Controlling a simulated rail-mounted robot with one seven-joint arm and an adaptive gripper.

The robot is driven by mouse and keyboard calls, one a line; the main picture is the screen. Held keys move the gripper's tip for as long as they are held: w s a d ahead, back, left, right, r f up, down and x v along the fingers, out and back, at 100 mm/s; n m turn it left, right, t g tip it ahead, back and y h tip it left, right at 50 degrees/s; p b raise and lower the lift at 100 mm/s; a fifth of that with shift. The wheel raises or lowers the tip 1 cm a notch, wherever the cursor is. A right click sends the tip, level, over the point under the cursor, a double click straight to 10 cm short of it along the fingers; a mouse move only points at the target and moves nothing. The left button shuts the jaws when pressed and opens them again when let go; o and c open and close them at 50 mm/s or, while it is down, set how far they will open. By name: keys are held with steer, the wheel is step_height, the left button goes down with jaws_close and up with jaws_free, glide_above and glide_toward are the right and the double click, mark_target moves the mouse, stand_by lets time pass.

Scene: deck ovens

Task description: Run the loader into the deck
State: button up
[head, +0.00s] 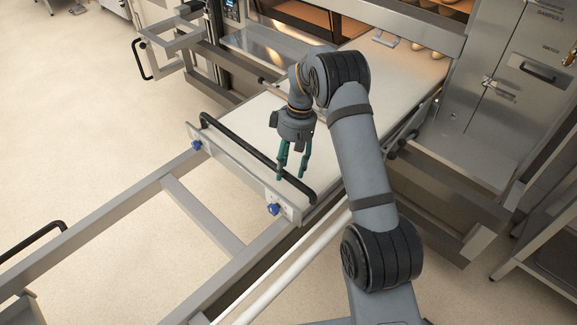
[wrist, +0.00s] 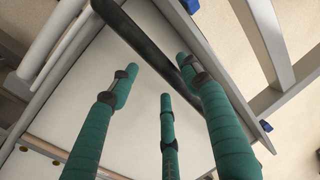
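The loader (head: 250,120) is a long pale board in a metal frame. Its far end reaches to the lit oven deck opening (head: 305,22). A black handle bar (head: 240,142) crosses its near end, above a metal front plate with blue knobs (head: 273,209). My gripper (head: 292,176) has green fingers pointing down close to the right half of the handle. In the wrist view the fingers (wrist: 160,82) are spread apart, and the handle (wrist: 140,37) runs close by the tips of the right-hand finger. Whether they touch it I cannot tell. The gripper looks empty.
Metal rails (head: 120,210) extend from the loader toward the lower left. Several bread pieces (head: 423,50) show at the loader's far right. A steel cabinet (head: 510,75) stands at right, with a rack (head: 545,235) below it.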

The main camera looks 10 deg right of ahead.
steer(key=shift+a, duration=0.1)
step_height(320, 180, up, 12)
steer(key=w+d, duration=0.1)
steer(key=d, duration=0.1)
steer(key=shift+w, duration=0.15)
steer(key=shift+f, duration=0.15)
stand_by(0.4)
steer(key=f, duration=0.4)
steer(key=s+a+f, duration=0.1)
steer(key=f, duration=0.3)
steer(key=a+f, duration=0.1)
steer(key=f, duration=0.2)
steer(key=shift+s+f, duration=0.3)
steer(key=shift+f, duration=0.1)
steer(key=shift+s+a, duration=0.1)
steer(key=shift+a, duration=0.1)
steer(key=shift+s+a, duration=0.1)
steer(key=shift+a, duration=0.05)
